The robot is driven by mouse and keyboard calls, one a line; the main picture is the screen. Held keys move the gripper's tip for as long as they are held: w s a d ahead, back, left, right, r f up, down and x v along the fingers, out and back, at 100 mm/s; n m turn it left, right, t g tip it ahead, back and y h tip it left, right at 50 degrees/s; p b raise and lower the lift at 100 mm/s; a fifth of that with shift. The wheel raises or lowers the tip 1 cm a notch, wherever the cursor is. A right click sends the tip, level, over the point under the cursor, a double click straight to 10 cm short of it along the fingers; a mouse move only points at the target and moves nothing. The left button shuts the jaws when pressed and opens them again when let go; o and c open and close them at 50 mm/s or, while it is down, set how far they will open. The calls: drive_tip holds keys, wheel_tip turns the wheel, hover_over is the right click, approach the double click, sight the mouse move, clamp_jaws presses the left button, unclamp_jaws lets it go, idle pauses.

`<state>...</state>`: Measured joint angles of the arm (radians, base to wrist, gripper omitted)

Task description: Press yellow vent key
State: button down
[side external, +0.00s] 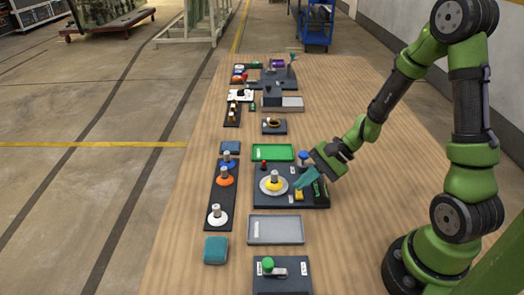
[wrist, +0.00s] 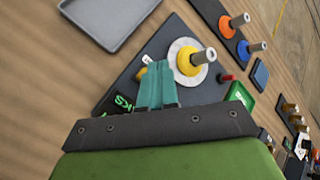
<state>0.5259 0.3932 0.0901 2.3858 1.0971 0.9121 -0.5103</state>
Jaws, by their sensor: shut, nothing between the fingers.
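The yellow vent key (side external: 299,195) is on the dark panel (side external: 262,200), right of a white disc. In the wrist view only a sliver of the key (wrist: 141,73) shows beside my fingertips; the rest is hidden behind them. My gripper (side external: 299,185) has teal fingers closed together with nothing between them, tilted down over the key. The fingertips (wrist: 158,64) are at or just above the key; I cannot tell whether they touch it. The white disc (side external: 263,188) carries a yellow ring (side external: 273,187) around a metal post.
A red knob (side external: 264,164) and a blue knob (side external: 303,155) stand at the panel's back. A dark strip (side external: 222,195) with orange, blue and white ringed posts lies left. A green tray (side external: 272,151) is behind, a grey tray (side external: 276,229) in front. Bare wood lies right.

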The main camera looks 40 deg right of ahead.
sight(303, 195)
drive_tip(key=shift+f, duration=0.4)
drive_tip(key=shift+f, duration=0.5)
idle(0.6)
drive_tip(key=shift+r, duration=0.95)
wheel_tip(303, 195, up, 5)
idle(0.5)
idle(0.5)
